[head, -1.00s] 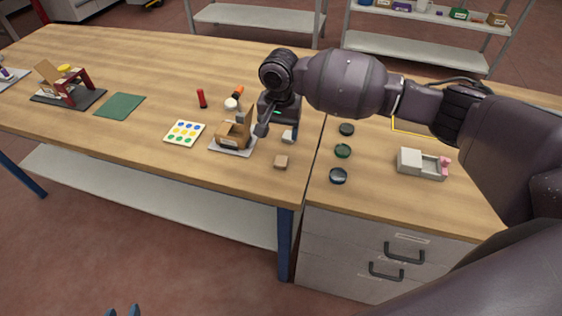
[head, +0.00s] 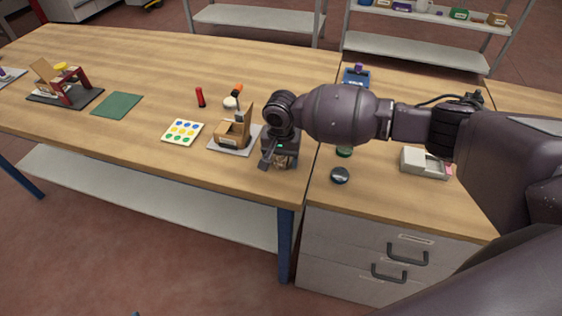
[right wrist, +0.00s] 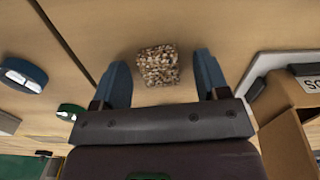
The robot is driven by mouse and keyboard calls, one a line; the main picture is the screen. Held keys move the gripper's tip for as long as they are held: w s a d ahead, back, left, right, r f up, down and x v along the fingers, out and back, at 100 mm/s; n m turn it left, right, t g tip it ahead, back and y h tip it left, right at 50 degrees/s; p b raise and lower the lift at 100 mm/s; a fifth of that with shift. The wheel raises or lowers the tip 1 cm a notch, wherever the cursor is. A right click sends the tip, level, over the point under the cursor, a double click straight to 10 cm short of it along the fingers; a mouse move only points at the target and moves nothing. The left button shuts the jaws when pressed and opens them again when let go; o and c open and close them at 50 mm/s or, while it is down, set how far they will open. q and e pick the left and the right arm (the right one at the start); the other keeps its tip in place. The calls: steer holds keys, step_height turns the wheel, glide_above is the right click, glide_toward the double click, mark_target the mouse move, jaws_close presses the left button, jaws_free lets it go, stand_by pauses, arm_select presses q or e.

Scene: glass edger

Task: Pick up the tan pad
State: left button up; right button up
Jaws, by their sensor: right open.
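The tan pad (right wrist: 157,66) is a small speckled tan-brown block on the wooden worktop. In the right wrist view it lies between the two blue fingers of my right gripper (right wrist: 163,72), with a gap on each side. My right gripper is open and empty. In the head view my right gripper (head: 272,166) points down over the worktop near its front right corner, and only a bit of the pad (head: 284,162) shows there, mostly hidden by it. My left gripper is out of the head view, apart from perhaps a speck at the bottom edge.
An open cardboard box (head: 233,133) on a grey plate (head: 221,145) stands close left of my right gripper, also in the right wrist view (right wrist: 287,125). A dotted card (head: 183,132) is further left.

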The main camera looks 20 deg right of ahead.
steer(key=c, duration=0.9)
steer(key=shift+c, duration=0.5)
steer(key=shift+r, duration=0.15)
